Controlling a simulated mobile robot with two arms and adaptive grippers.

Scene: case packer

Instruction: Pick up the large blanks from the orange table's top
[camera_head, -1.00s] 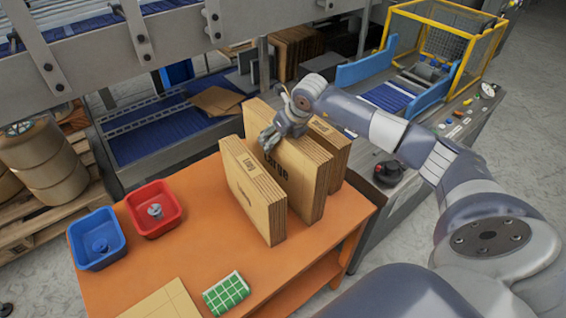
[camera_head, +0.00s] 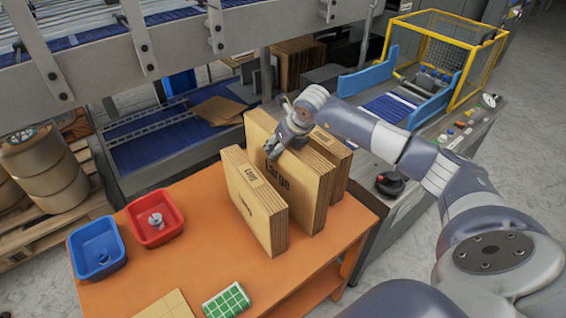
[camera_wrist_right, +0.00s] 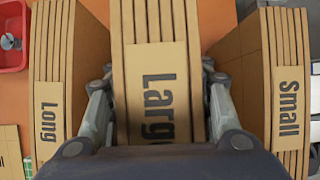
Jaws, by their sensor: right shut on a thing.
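The large blanks (camera_head: 292,187) are a thick upright stack of tan cardboard with a "Large" label, the middle of three stacks on the orange table (camera_head: 215,275). My right gripper (camera_head: 275,148) is at the top edge of this stack. In the right wrist view the fingers lie on both sides of the large blanks (camera_wrist_right: 158,90), shut on them. I cannot tell whether the stack is clear of the tabletop. My left gripper is not in view.
The long blanks (camera_head: 255,205) stand close on the left, the small blanks (camera_wrist_right: 288,95) close on the right. A conveyor machine with a yellow cage (camera_head: 455,30) stands behind right.

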